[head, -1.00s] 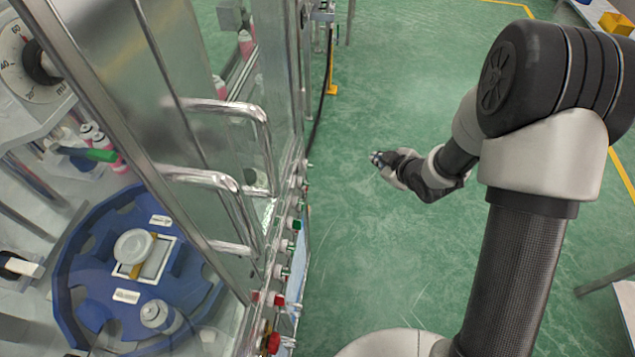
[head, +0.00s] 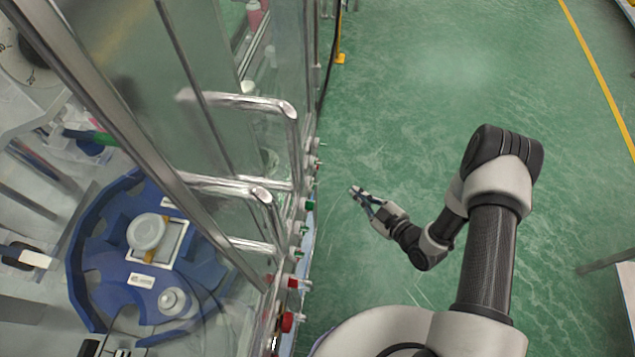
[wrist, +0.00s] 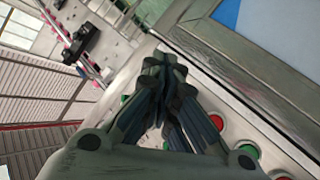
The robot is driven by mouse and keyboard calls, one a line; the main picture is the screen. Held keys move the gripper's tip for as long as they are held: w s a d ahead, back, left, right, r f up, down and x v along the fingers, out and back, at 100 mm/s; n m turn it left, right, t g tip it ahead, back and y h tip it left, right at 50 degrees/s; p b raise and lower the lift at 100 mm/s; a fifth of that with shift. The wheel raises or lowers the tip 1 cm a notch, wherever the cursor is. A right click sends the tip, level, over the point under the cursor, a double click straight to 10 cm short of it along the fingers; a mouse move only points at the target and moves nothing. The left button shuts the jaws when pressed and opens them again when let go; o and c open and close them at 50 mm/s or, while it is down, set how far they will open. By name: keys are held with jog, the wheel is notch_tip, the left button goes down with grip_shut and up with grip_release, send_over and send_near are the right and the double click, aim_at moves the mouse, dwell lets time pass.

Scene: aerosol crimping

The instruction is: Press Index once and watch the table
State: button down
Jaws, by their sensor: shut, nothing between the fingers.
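The blue rotary table (head: 118,225) is behind the clear guard at the left in the head view. A round white piece (head: 147,232) sits near its middle, and a pale round part (head: 172,300) sits near its front edge. Red and green buttons line the machine's front edge, including a green one (head: 297,254) and a red one (head: 294,283). Their labels are unreadable, so I cannot tell which is Index. My gripper (head: 355,190) is shut and empty, right of the button row and apart from it. The wrist view shows its closed fingers (wrist: 160,65) over the panel, with a red button (wrist: 216,122) beyond.
Metal door handles (head: 270,105) stick out from the guard near the buttons. A large red knob (head: 288,322) is at the near end of the row. The green floor (head: 430,90) is open to the right.

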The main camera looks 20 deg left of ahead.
jog(key=s+a, duration=0.2)
jog(key=a, duration=0.6)
jog(key=shift+a, duration=0.3)
dwell(1.5)
jog(key=shift+s+a, duration=0.1)
jog(key=shift+a, duration=0.3)
jog(key=shift+s+a, duration=0.1)
jog(key=shift+a, duration=0.3)
dwell(0.6)
jog(key=shift+d, duration=0.15)
jog(key=shift+w+d, duration=0.2)
jog(key=shift+d, duration=0.45)
jog(key=shift+w+d, duration=0.2)
jog(key=shift+d, duration=0.6)
jog(key=shift+w+d, duration=0.15)
jog(key=shift+d, duration=0.7)
jog(key=shift+w+d, duration=0.2)
jog(key=shift+d, duration=0.6)
